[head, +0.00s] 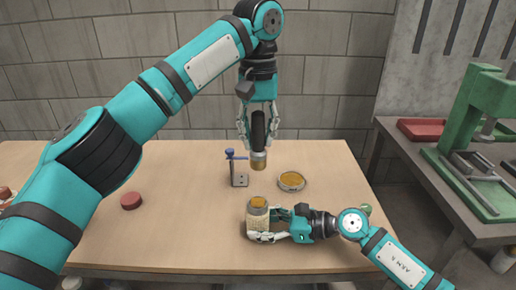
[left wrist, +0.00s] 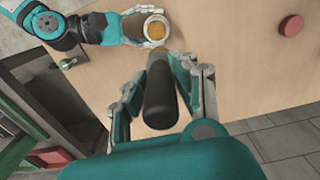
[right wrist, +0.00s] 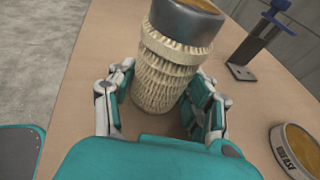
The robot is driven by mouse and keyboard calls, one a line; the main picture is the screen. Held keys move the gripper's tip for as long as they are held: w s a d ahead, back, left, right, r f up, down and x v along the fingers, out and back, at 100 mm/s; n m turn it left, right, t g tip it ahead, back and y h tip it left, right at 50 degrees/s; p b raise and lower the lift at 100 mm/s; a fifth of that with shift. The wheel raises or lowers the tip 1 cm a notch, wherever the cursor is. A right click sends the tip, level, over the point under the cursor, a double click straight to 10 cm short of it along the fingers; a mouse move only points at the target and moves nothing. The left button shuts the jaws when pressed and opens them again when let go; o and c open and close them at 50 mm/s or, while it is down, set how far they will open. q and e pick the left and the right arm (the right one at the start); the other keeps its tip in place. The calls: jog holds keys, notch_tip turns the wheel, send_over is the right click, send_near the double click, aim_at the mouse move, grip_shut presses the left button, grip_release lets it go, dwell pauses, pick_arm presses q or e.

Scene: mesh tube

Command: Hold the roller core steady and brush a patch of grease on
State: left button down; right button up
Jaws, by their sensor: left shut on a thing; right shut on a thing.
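The roller core (head: 257,218) stands upright near the table's front edge, a pale mesh-wrapped cylinder with a grey metal collar at its top, clearest in the right wrist view (right wrist: 165,80). Its top shows amber in the head view. My right gripper (head: 262,228) is shut around its lower part from the right. My left gripper (head: 258,128) points down, shut on the black handle of a brush (left wrist: 160,95). The brush's amber tip hangs in the air above the table, apart from the core. The open tin of amber grease (head: 291,181) sits behind and right of the core.
A metal bracket with a blue clamp (head: 239,178) stands behind the core, left of the tin. A red round puck (head: 131,201) lies to the left. A side bench on the right holds a green press (head: 470,140) and a red tray (head: 421,129).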

jog(key=o, duration=1)
jog(key=shift+c, duration=0.2)
jog(key=shift+d, duration=0.1)
jog(key=v, duration=1.2)
jog(key=shift+s, duration=0.15)
